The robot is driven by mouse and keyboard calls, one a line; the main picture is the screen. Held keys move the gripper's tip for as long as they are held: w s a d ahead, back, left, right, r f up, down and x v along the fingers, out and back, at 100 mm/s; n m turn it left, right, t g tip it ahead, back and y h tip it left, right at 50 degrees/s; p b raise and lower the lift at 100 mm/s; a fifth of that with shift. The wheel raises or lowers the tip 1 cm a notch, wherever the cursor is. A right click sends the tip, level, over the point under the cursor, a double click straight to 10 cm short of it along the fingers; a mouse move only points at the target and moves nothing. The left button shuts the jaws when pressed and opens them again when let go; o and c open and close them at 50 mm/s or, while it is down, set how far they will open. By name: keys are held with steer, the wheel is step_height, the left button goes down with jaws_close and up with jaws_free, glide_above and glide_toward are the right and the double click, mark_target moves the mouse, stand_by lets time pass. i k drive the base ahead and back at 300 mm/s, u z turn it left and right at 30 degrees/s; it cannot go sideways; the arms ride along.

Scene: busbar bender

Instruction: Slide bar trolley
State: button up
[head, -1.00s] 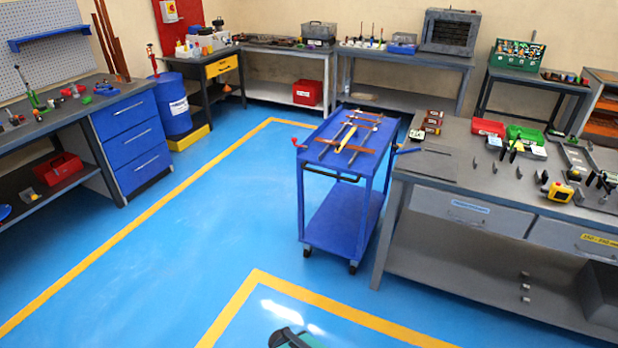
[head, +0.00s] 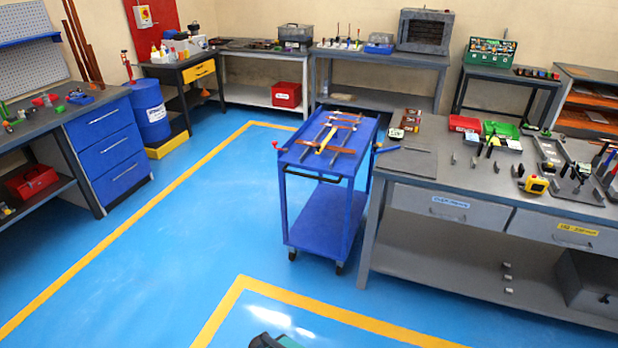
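The blue bar trolley (head: 322,226) stands upright on the blue floor in the middle of the head view, close against the left end of the grey workbench. Several copper-coloured bars and a yellow piece lie across its top shelf (head: 300,160). A dark push handle (head: 315,179) runs along its near side. A red-tipped lever shows at its left edge and a blue one at its right. Its lower shelf (head: 325,225) looks empty. My gripper cannot be made out; only a dark and green piece shows at the bottom edge, and I cannot tell which part it is.
The grey workbench (head: 420,165) with trays and tools fills the right. A blue drawer cabinet (head: 110,145) and blue barrel (head: 149,112) stand left. Other benches line the back wall. The floor left of the trolley (head: 200,240) is clear, with yellow lines.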

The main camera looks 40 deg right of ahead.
mark_target(327, 225)
steer(key=i, duration=0.95)
steer(key=u, duration=0.05)
